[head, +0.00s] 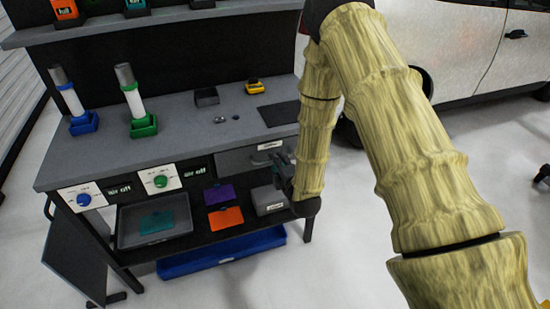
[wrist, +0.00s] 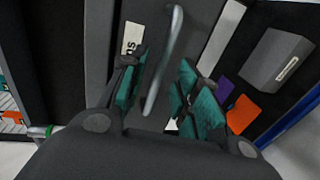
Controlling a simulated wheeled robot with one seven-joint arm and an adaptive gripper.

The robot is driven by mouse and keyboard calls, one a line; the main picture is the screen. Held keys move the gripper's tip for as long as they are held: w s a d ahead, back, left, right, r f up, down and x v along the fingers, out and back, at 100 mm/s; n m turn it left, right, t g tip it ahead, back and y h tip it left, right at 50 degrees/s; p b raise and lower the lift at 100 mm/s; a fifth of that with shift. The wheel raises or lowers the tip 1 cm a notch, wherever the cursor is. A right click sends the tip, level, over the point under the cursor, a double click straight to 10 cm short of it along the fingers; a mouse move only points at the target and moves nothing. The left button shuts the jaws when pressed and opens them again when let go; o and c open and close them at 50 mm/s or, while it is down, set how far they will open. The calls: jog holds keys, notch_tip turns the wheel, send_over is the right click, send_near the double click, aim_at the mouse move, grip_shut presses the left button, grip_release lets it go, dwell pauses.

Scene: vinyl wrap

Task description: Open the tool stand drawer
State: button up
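The tool stand (head: 215,130) is a grey-topped bench on the left of the head view. Its grey drawer (head: 238,161) sits under the right part of the top, with a white label, and looks shut. In the wrist view the drawer front (wrist: 150,25) carries a silver bar handle (wrist: 166,60). My gripper (head: 284,172) is at the drawer front. In the wrist view my gripper (wrist: 160,92) has its teal-padded fingers apart, one on each side of the handle. Gaps show beside the bar, so neither pad appears to press it. My forearm hides the drawer's right end.
A lower shelf holds a grey tray (head: 127,236), purple and orange pieces (head: 226,218) and a grey box (head: 268,207). A blue bin (head: 200,261) lies on the floor beneath. Two dial panels are left of the drawer. A white vehicle (head: 440,50) stands behind my arm.

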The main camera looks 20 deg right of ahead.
jog(key=shift+x, duration=1.65)
jog(key=shift+c, duration=0.5)
grip_shut()
